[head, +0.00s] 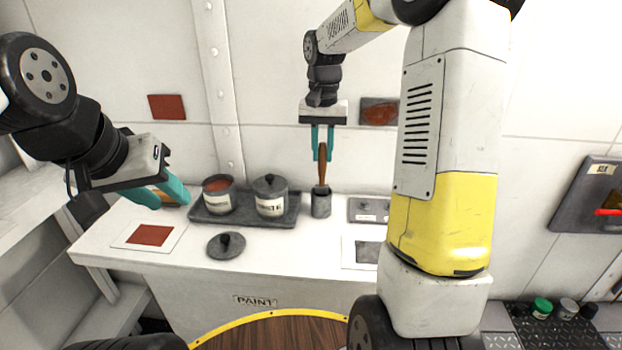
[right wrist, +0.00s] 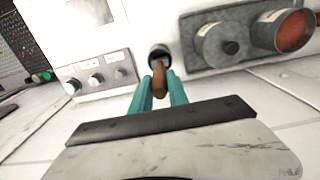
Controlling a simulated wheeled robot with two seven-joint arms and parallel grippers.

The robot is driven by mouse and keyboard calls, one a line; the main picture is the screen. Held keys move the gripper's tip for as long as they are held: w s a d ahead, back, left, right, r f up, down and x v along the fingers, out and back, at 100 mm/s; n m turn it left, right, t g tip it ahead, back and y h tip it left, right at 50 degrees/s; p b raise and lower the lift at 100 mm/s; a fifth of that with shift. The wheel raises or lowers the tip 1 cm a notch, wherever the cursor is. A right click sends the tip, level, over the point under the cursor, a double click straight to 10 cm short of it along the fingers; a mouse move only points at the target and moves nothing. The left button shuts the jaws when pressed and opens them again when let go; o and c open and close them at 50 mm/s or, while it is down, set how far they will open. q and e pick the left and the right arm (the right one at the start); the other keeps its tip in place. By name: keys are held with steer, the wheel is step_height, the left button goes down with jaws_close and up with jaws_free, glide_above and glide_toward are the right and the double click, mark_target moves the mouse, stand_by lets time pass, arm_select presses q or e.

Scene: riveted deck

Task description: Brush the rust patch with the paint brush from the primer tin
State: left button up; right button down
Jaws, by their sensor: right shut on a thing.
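My right gripper (head: 322,150) points down and is shut on the brown handle of the paint brush (head: 323,172). The brush stands upright in a small grey cup (head: 321,205); its bristles are hidden inside. The right wrist view shows the handle (right wrist: 158,86) between the teal fingers, over the cup's mouth (right wrist: 158,52). An open tin with red contents (head: 218,197) stands left of the cup; its label is unreadable. The rust patch (head: 380,114) is a reddish-brown blotch on a grey wall plate, partly hidden by my right arm. My left gripper (head: 163,194) appears open above the counter's left end.
A lidded tin marked WHITE (head: 270,197) shares a dark tray (head: 243,221) with the open tin. A loose lid (head: 226,245) and a red swatch card (head: 122,240) lie on the counter. A knob panel (head: 368,209) stands right of the cup.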

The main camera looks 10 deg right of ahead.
steer(key=shift+r, duration=3.1)
